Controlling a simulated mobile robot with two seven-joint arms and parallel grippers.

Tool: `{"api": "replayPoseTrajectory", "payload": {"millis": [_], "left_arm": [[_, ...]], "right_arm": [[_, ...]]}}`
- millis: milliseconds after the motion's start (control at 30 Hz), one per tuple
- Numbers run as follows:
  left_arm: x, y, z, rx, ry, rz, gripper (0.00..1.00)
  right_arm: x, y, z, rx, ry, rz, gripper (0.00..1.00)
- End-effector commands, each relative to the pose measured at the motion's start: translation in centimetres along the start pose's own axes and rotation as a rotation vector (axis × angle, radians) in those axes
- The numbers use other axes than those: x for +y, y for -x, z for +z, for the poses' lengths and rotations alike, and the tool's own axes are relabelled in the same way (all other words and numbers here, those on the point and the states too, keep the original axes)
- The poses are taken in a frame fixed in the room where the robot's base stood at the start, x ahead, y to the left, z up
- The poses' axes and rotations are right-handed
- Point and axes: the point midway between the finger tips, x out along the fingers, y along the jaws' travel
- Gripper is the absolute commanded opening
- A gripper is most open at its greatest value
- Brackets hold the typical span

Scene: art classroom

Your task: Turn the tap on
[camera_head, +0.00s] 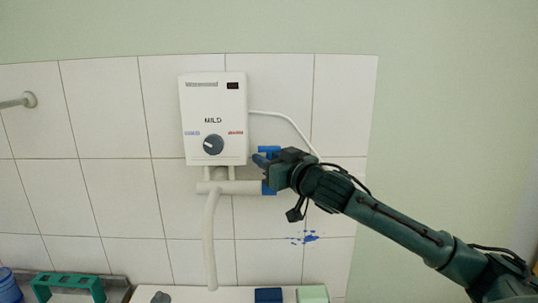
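The tap has a blue handle (268,149) beside the lower right corner of a white water heater on the tiled wall. A white pipe (238,187) runs under the heater, with a white spout pipe (209,235) hanging down from it. My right gripper (264,164) reaches in from the right and is at the tap, just below the blue handle. It hides much of the tap body. I cannot tell whether its fingers touch the tap or how far apart they are. My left gripper is out of view.
The water heater (214,95) has a dark dial (213,145) and a white cable to the right. A green rack (68,281), a blue container (9,286), a dark blue block (268,295) and a pale green block (312,294) are along the bottom. Blue paint (309,238) marks the tiles.

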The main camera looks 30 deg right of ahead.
Motion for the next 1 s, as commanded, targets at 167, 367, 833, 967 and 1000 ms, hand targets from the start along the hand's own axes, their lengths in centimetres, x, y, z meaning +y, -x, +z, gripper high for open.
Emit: {"api": "replayPoseTrajectory", "payload": {"millis": [167,367,833,967,1000], "left_arm": [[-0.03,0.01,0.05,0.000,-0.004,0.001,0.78],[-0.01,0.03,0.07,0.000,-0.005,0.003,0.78],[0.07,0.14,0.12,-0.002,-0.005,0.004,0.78],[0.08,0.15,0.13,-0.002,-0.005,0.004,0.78],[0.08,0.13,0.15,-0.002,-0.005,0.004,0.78]], "right_arm": [[-0.01,-0.09,0.03,0.000,0.000,0.000,0.29],[0.01,-0.07,0.03,0.000,0.000,0.000,0.19],[0.02,-0.05,0.02,0.000,0.000,0.000,0.00],[0.02,-0.05,0.02,0.000,0.000,0.000,0.00],[0.02,-0.05,0.04,0.000,0.000,0.000,0.00]]}}
